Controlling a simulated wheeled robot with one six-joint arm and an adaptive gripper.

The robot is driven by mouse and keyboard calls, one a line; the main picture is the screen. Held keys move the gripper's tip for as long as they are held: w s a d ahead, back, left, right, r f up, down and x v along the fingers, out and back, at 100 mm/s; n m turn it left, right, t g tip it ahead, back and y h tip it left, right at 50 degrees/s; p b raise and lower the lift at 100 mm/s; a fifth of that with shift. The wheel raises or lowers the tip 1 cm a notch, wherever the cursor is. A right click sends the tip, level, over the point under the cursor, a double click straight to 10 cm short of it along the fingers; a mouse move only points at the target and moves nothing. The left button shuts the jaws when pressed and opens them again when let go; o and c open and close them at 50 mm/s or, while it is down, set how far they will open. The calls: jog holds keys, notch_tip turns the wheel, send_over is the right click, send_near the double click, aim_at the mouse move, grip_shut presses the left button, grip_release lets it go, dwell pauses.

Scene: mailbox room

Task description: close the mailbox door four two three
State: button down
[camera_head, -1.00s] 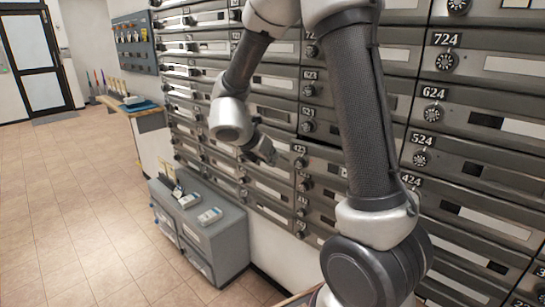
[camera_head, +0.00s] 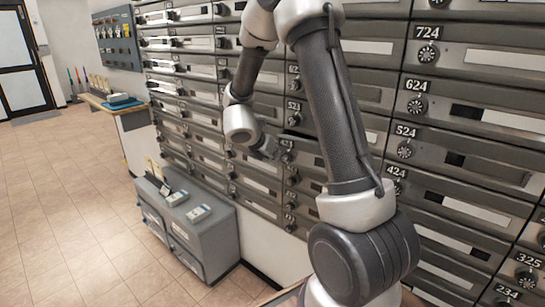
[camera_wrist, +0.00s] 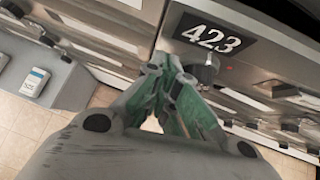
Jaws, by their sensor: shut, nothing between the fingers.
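The door of mailbox 423 (camera_head: 308,160) is in the middle of the bank in the head view, partly behind my arm. A dark gap shows along its top edge, so it seems to stand a little out; how far I cannot tell. In the wrist view its black 423 plate (camera_wrist: 212,40) is close up at the top, with a round knob (camera_wrist: 207,68) below it. My gripper (camera_head: 268,150) is just left of the knob in the head view. Its green-padded fingers (camera_wrist: 172,75) are shut and empty. Whether they touch the door is unclear.
Rows of closed-looking mailbox doors (camera_head: 470,165) surround it. A grey cabinet (camera_head: 195,230) with small devices on top stands low on the left. A wooden counter (camera_head: 115,103) lies beyond. The tiled floor (camera_head: 60,210) at left is clear.

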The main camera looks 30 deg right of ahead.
aim_at(278, 145)
jog(key=shift+m+g+h, duration=0.3)
jog(key=shift+m+g, duration=0.5)
jog(key=shift+m, duration=0.1)
jog(key=w+d, duration=0.2)
jog(key=d, duration=0.1)
jog(key=w+d, duration=0.1)
jog(key=d, duration=0.1)
jog(key=shift+r, duration=0.1)
jog(key=shift+d, duration=0.1)
